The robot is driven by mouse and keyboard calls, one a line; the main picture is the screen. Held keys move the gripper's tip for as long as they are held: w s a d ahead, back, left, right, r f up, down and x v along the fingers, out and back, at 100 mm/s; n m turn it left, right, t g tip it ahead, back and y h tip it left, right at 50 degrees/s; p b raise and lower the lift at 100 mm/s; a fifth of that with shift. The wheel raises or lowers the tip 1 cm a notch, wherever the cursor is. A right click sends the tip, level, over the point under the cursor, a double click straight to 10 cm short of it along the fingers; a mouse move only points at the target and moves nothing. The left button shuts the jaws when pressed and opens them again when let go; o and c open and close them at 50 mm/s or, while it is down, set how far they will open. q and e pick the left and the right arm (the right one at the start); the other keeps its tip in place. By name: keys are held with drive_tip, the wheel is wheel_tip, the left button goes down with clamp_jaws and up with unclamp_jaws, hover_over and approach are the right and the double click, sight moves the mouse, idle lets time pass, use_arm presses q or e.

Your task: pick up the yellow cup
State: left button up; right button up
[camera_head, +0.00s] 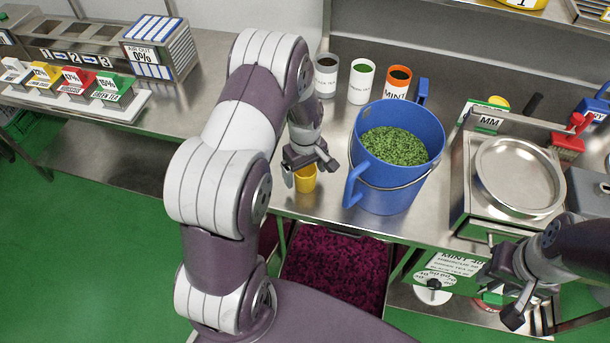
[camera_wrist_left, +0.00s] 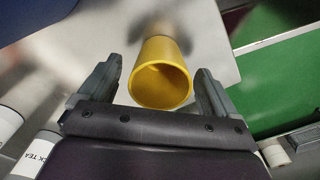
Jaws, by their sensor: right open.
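The yellow cup (camera_head: 306,179) stands on the metal table near its front edge, left of the blue bucket. In the left wrist view the yellow cup (camera_wrist_left: 161,75) shows its open mouth, between the two fingers. My left gripper (camera_head: 308,166) is open over the cup, with one finger on each side of it; a gap shows between each finger and the cup in the left wrist view (camera_wrist_left: 160,90). My right gripper (camera_head: 515,290) is open and empty at the lower right, in front of the table.
A blue bucket (camera_head: 394,190) of green leaves stands close to the right of my left gripper. Several labelled cups, including the orange mint cup (camera_head: 398,83), stand behind it. A machine with a round steel pan (camera_head: 517,178) is at the right.

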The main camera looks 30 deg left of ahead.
use_arm(q)
drive_tip(key=c, duration=0.9)
drive_tip(key=shift+c, duration=1)
wheel_tip(320, 180, up, 10)
drive_tip(key=b, duration=0.1)
